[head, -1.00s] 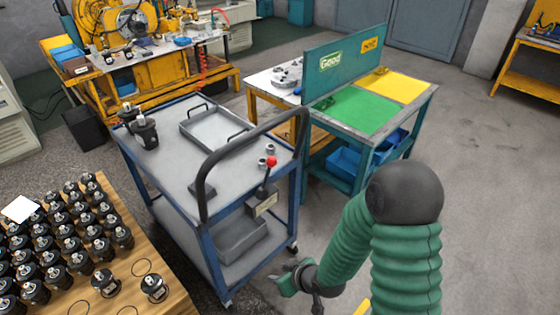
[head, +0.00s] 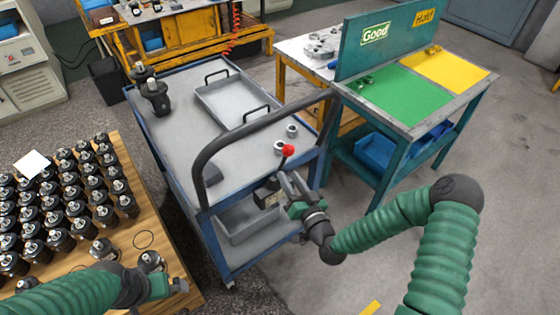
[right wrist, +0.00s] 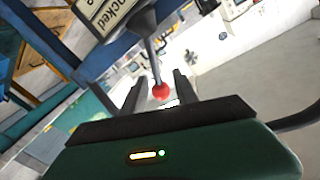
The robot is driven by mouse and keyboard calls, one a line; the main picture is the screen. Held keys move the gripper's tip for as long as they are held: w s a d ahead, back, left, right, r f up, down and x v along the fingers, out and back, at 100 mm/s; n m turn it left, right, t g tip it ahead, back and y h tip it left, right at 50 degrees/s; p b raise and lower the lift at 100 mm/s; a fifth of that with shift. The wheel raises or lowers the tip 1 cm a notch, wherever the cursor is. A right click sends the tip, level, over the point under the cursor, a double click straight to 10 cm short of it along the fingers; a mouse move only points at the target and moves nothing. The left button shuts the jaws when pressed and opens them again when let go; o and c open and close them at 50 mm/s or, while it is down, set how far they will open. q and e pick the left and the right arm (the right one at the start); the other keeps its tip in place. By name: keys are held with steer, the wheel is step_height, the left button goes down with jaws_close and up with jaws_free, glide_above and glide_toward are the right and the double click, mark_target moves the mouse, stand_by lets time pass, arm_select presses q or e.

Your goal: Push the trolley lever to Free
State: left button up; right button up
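The blue-framed trolley (head: 238,262) stands in the middle of the head view. Its lever has a red ball knob (head: 288,150) and rises from a dark box on the near right end. In the right wrist view the red knob (right wrist: 161,91) lies between my fingertips in the picture; contact cannot be seen. The box's label (right wrist: 100,14) is cut off there. My right gripper (head: 290,184) is open, beside the lever just below the knob. My left gripper (head: 180,287) is at the wooden table's right edge; its fingers are too small to read.
The trolley carries a grey tray (head: 206,93), black motors (head: 158,98) and small metal rings. Its black handle (head: 240,134) arches close to the lever. A wooden table (head: 128,160) with several motors is at left. A green-and-yellow sorting table (head: 398,98) stands right. Floor at right is clear.

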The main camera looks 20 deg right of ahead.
mark_target(283, 162)
steer(key=w, duration=0.3)
steer(key=w+d, duration=0.1)
steer(key=w, duration=0.1)
steer(key=shift+w+d+f, duration=0.15)
steer(key=shift+w, duration=0.25)
steer(key=shift+w+a, duration=0.4)
steer(key=shift+w, duration=0.35)
steer(key=shift+w+a, duration=0.1)
steer(key=shift+a, duration=0.5)
steer(key=shift+d, duration=0.55)
jaws_close()
steer(key=shift+a, duration=0.25)
arm_select(q)
steer(key=shift+s+d, duration=0.1)
steer(key=shift+d, duration=0.35)
steer(key=shift+d, duration=0.1)
arm_select(e)
steer(key=shift+d, duration=0.1)
